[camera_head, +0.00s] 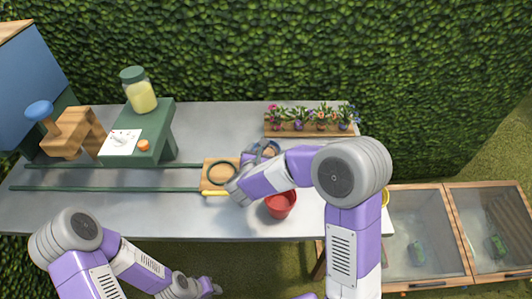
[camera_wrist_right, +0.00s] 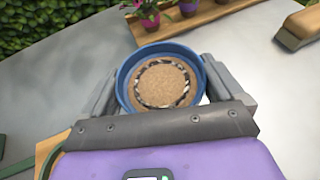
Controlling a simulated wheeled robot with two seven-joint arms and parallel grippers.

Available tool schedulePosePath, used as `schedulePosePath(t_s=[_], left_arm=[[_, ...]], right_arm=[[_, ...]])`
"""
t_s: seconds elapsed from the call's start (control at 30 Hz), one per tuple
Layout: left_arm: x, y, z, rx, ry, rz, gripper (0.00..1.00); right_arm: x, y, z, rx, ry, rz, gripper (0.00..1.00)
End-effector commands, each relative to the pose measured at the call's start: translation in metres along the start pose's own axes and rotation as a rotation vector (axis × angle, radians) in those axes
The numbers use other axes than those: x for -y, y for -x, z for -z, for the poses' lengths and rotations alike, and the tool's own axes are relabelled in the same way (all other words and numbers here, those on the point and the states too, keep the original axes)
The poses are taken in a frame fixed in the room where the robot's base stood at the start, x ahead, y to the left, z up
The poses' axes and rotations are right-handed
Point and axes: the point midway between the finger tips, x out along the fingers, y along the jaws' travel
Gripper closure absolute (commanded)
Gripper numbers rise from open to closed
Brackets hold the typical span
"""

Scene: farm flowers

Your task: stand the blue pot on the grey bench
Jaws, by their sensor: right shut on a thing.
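The blue pot (camera_wrist_right: 122,84), filled with brown soil with a dark ring on it, sits between the two fingers of my right gripper (camera_wrist_right: 160,88) in the right wrist view. In the head view the pot (camera_head: 266,147) is partly hidden behind my right gripper (camera_head: 258,158), which is shut on it. The pot is over the grey bench (camera_head: 130,220); I cannot tell whether its base touches the top. My left gripper (camera_head: 208,287) is low in front of the bench, away from the pot; its fingers are too small to read.
A red pot (camera_head: 281,205) stands in front of my right gripper. A wooden board with a dark ring (camera_head: 220,172) lies to the left. A wooden tray of small flowers (camera_head: 300,131) is behind. Green rails (camera_head: 100,189) cross the left side. Glass-topped frames (camera_head: 420,235) stand at right.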

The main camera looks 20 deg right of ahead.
Motion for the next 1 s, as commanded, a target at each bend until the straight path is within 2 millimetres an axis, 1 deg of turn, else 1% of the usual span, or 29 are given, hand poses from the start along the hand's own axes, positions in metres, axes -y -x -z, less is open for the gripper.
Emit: schedulePosePath(t_s=[0.07,0.1,0.13,0.37,0.47,0.57,0.8,0.9,1.0], left_arm=[[0.001,-0.004,0.0,0.0,0.0,0.0,0.65],[0.001,-0.004,0.0,0.0,0.0,0.0,0.65],[0.001,-0.003,0.0,0.0,0.0,0.0,0.65],[0.001,-0.002,0.0,0.0,0.0,0.0,0.65],[-0.001,0.002,0.0,0.0,0.0,0.0,0.65],[-0.002,0.005,0.0,0.0,0.0,0.0,0.65],[-0.006,0.016,-0.001,0.0,0.0,0.0,0.65],[-0.007,0.02,-0.001,0.0,0.0,0.0,0.65],[-0.009,0.023,-0.001,0.0,0.0,0.0,0.65]], right_arm=[[0.0,-0.001,0.003,0.002,-0.001,0.0,0.46],[0.0,-0.001,0.003,0.0,0.0,0.0,0.02],[0.0,-0.001,0.003,-0.001,0.0,0.0,0.0],[0.0,-0.001,0.002,0.0,0.0,0.0,0.0],[0.0,0.001,-0.002,-0.001,0.0,0.0,0.0],[-0.001,0.016,-0.002,0.0,0.002,-0.005,0.0],[-0.001,0.069,-0.003,0.001,0.003,-0.006,0.0],[-0.001,0.089,-0.003,0.001,0.002,-0.005,0.0],[-0.001,0.104,-0.002,0.0,0.002,-0.004,0.0]])
